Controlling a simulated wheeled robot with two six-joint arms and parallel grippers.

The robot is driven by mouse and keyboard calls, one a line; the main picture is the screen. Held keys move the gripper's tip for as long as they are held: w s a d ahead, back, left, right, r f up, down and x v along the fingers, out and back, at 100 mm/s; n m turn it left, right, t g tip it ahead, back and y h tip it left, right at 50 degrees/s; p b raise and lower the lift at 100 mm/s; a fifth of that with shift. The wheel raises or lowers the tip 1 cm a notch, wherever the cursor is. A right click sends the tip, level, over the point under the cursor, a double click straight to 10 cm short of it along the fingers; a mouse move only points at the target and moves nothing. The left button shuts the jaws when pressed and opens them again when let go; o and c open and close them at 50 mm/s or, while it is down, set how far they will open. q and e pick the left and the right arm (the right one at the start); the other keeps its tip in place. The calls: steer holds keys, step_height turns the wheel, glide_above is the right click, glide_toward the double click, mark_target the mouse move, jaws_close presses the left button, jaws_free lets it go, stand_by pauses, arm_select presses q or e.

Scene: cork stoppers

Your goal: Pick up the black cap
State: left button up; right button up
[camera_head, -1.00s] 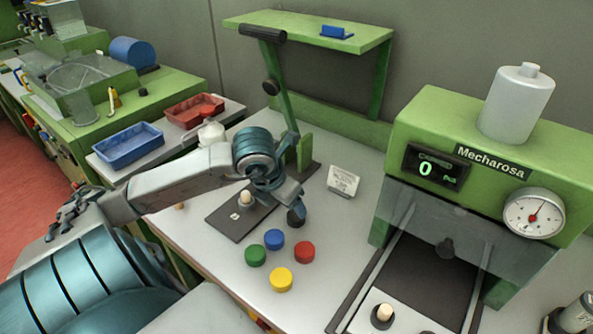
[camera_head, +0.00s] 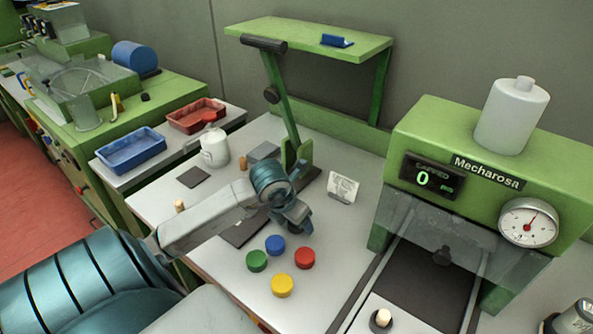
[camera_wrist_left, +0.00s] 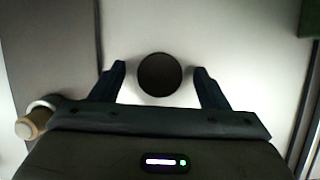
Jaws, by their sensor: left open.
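The black cap (camera_wrist_left: 160,75) shows in the left wrist view as a dark disc on the pale table. It lies between the two open fingers of my left gripper (camera_wrist_left: 160,80), touching neither as far as I can see. In the head view my left gripper (camera_head: 293,222) hangs low over the table, beyond the coloured caps. It hides the black cap there. My right gripper is in neither current view.
Blue (camera_head: 275,244), green (camera_head: 257,261), red (camera_head: 304,258) and yellow (camera_head: 282,285) caps lie just in front of my gripper. A white card (camera_head: 342,188) stands to its right. A dark mat (camera_head: 243,230) and a pale cork stopper (camera_wrist_left: 30,124) are close to the left.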

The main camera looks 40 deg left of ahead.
arm_select(q)
steer(key=shift+c, duration=0.2)
steer(key=c, duration=1)
steer(key=shift+r, duration=0.15)
